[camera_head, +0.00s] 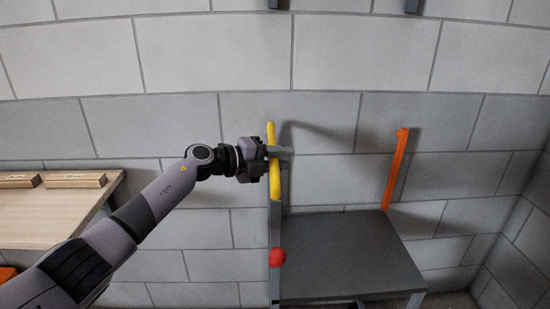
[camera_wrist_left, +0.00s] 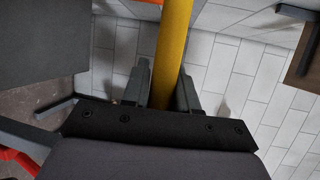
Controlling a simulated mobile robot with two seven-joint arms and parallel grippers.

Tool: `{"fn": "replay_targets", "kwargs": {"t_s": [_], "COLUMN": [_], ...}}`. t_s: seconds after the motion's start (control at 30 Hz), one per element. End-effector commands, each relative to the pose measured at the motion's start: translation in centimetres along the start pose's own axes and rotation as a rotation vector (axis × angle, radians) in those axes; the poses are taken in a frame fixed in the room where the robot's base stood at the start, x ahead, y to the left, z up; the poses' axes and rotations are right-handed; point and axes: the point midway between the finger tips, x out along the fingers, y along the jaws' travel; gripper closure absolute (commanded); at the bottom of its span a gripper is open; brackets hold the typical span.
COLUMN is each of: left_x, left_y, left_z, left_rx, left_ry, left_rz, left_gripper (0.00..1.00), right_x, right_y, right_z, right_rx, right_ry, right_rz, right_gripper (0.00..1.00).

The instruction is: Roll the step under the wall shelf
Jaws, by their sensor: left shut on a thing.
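The step has a dark grey flat top (camera_head: 350,255), a yellow upright bar (camera_head: 271,135) on its left side and an orange upright bar (camera_head: 398,170) at its back right. A red knob (camera_head: 277,257) sits low on its left side. My left gripper (camera_head: 278,162) is shut on the yellow bar. In the left wrist view the yellow bar (camera_wrist_left: 173,50) runs between the two fingers (camera_wrist_left: 165,88). Dark brackets (camera_head: 411,5), perhaps of the wall shelf, show at the top edge; the shelf's board is out of view. My right gripper is not in view.
A wooden bench (camera_head: 60,215) stands at the left against the wall, with two wooden blocks (camera_head: 75,179) on it. An orange thing (camera_head: 7,273) shows below it. The grey block wall (camera_head: 330,60) is close behind the step, and a side wall closes the right.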

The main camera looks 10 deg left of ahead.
Motion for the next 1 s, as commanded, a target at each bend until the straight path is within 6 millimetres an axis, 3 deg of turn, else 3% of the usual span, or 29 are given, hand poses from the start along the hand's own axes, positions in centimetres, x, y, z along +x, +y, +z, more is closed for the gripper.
{"fn": "replay_targets", "kwargs": {"t_s": [0.2,0.23,0.27,0.67,1.0], "left_x": [0.3,0.3,0.3,-0.3,-4.1], "left_y": [-0.2,-0.2,-0.2,-0.1,0.0], "left_z": [-0.4,-0.4,-0.4,-0.1,-0.1], "left_rx": [0.001,0.001,0.001,0.0,0.002], "left_ry": [0.005,0.005,0.005,0.0,0.001], "left_rz": [-0.005,-0.005,-0.005,-0.003,-0.002], "left_gripper": [1.0,0.62,0.53,0.52,0.52], "right_x": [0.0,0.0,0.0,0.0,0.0], "right_y": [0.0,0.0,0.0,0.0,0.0], "right_z": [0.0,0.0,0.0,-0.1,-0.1], "right_rx": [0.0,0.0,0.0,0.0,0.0], "right_ry": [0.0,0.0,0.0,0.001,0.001], "right_rz": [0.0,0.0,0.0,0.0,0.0], "right_gripper": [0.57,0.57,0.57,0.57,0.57]}}
